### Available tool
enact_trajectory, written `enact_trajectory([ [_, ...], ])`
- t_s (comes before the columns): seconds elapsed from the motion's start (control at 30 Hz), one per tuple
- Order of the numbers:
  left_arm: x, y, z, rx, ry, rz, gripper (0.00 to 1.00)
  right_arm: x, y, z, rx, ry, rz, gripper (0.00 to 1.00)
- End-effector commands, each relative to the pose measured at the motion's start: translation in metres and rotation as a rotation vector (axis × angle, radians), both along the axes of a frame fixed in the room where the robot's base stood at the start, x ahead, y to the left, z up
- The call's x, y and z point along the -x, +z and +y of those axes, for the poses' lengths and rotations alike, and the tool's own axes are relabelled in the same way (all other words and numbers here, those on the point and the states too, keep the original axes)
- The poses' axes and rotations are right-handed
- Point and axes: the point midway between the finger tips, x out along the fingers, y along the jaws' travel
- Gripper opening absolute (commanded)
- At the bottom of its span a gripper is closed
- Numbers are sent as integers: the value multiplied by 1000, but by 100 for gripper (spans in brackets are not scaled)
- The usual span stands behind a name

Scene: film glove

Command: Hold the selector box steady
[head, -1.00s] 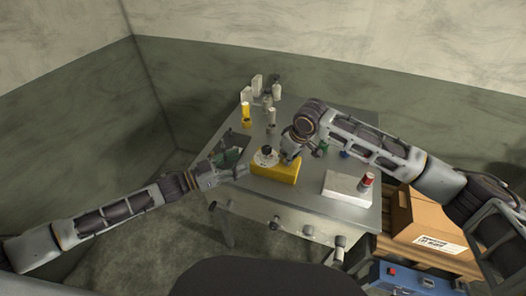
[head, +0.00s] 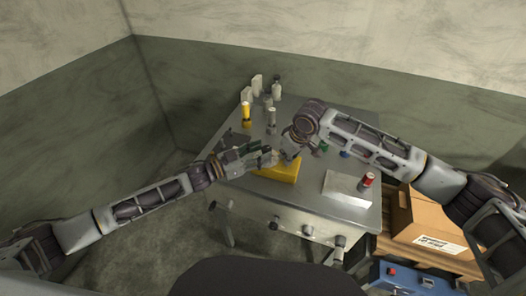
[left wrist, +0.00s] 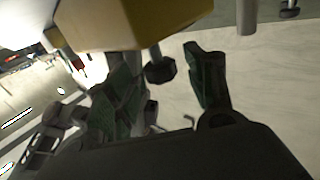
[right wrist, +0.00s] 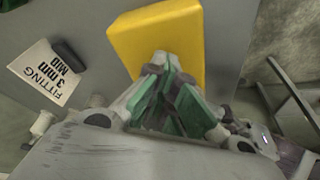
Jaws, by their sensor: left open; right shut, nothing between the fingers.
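The selector box is a yellow block (head: 282,172) near the table's front edge in the head view. It also shows at the top of the left wrist view (left wrist: 150,25) and under the fingers in the right wrist view (right wrist: 152,38). My left gripper (head: 268,157) is at the box's left end, its fingers (left wrist: 165,80) apart with no box surface clearly between them. My right gripper (head: 290,154) is over the box, its fingers (right wrist: 163,85) together and empty. Whether either gripper touches the box is unclear. The box's top dial is hidden in the head view.
The metal table (head: 310,205) has knobs along its front. A pale plate (head: 347,187) and a red-topped cylinder (head: 368,180) are to the right. A cardboard box (head: 425,222) is beside the table.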

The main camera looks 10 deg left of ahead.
Motion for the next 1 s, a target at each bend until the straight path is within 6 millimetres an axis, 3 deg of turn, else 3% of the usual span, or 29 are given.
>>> enact_trajectory([
  [0.03, -2, 0, -3, 0, -1, 0, 54, 4, -9, -2, 8, 0, 14, 0],
  [0.57, -7, -1, -11, -1, 0, 1, 54, 4, -9, -2, 8, 0, 13, 0],
  [0.9, -7, -1, -11, -1, -1, 1, 11, 4, -9, -2, 8, 0, 13, 0],
  [1.0, -7, -1, -11, -1, -1, 1, 9, 4, -9, -2, 8, 0, 13, 0],
])
